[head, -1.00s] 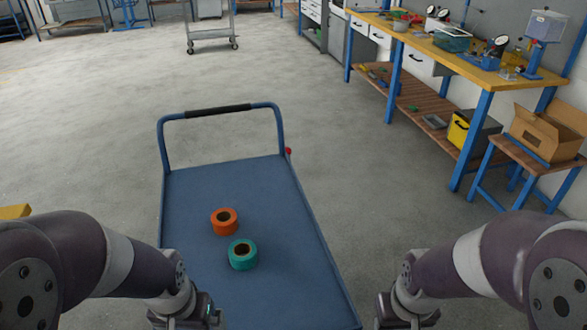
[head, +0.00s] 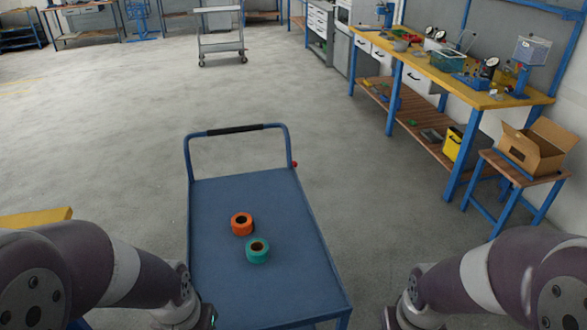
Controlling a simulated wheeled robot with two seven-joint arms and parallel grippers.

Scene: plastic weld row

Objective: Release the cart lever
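A blue flatbed cart (head: 275,202) stands in front of me. Its blue push handle with a black grip (head: 235,129) rises at the far end. A small red knob (head: 294,164) shows at the cart's far right corner, by the foot of the handle; it may be the lever's end. An orange tape roll (head: 242,223) and a teal tape roll (head: 257,250) lie on the deck. My arms reach in from the lower left and lower right, near the cart's near end. Both sets of fingers are cut off by the bottom edge, so their opening is hidden.
A workbench with a yellow top (head: 480,88) runs along the right. A small stool (head: 520,172) there holds an open cardboard box (head: 538,147). A grey trolley (head: 221,40) stands far back. Grey floor lies open left of and beyond the cart.

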